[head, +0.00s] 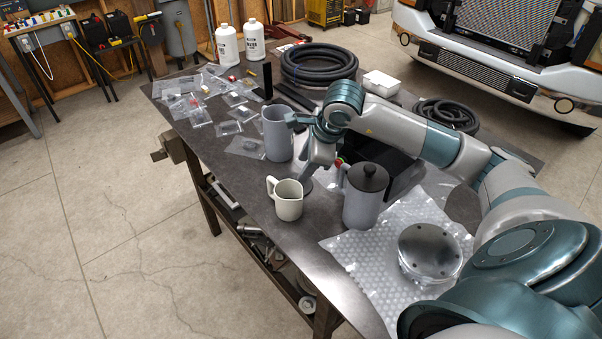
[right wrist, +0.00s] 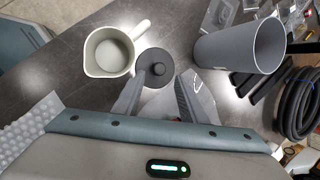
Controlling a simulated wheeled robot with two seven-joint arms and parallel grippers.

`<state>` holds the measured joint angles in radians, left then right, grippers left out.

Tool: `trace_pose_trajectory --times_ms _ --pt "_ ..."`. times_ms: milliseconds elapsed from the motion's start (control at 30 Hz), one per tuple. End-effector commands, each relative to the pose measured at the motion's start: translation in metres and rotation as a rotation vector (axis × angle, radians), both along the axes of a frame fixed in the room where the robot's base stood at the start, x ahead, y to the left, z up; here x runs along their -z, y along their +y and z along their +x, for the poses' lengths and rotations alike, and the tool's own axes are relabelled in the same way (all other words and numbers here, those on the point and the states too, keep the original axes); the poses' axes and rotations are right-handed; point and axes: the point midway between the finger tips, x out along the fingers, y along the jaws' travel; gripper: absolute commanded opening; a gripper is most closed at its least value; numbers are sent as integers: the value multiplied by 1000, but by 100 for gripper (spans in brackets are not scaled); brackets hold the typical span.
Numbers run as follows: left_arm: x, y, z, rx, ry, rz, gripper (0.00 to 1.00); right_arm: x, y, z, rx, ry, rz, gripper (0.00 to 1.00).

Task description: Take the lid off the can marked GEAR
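A grey can (head: 277,134) stands open, without a lid; its empty mouth also shows in the right wrist view (right wrist: 240,46). A dark round lid (right wrist: 156,68) with a knob lies on the table beside the cream pitcher (right wrist: 112,52). My right gripper (right wrist: 160,84) is open just above this lid, its fingers apart on either side of the knob. In the head view my right gripper (head: 309,174) points down between the open can and the pitcher (head: 287,199). A second grey can (head: 364,197) wears a black knobbed lid. I can read no GEAR mark. My left gripper is out of view.
Bubble wrap (head: 350,252) with a round metal part (head: 430,252) covers the near right of the table. Small parts bags (head: 238,99), white bottles (head: 227,45) and coiled hoses (head: 319,63) fill the back. The table's left front edge is close to the pitcher.

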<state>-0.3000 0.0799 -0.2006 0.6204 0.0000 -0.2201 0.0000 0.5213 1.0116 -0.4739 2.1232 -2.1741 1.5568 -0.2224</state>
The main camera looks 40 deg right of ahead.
Motion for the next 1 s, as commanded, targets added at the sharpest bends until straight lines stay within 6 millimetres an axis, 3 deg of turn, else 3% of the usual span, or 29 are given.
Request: trace_pose_trajectory --times_ms 200,433,1000 --pt "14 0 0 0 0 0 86 -34 -2 -16 -1 -5 -1 38" --pt "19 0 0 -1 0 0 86 -58 -4 -26 1 -2 -1 38" --pt "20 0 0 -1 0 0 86 -63 -4 -29 0 1 1 38"
